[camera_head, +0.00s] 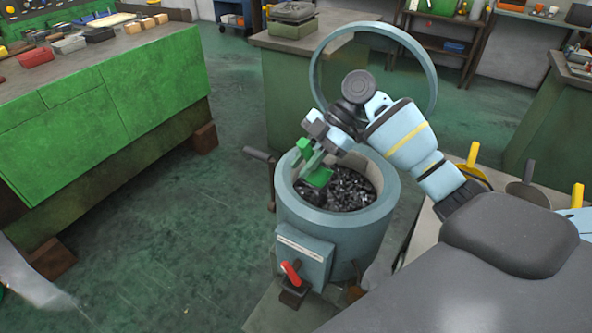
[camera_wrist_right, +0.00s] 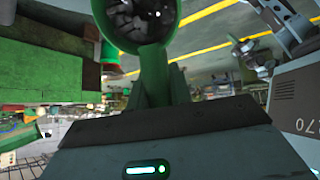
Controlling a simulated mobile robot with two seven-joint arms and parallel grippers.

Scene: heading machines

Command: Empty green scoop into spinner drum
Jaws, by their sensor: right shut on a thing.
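The spinner drum (camera_head: 295,215) is a grey-blue round tub, open at the top, with many dark metallic pieces (camera_head: 350,190) inside. My right gripper (camera_head: 313,160) is over the drum's left rim and is shut on the green scoop (camera_head: 317,178). The scoop's bowl is low over the drum mouth. In the right wrist view the scoop's green handle (camera_wrist_right: 153,72) runs up from the jaws to a round bowl holding or framing dark chunks (camera_wrist_right: 135,20); I cannot tell which. A grey jaw-like part (camera_wrist_right: 255,52) there may be my left gripper; its state is unclear.
A large ring-shaped lid (camera_head: 432,75) stands raised behind the drum. A green workbench (camera_head: 120,100) is at left. The floor between is clear.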

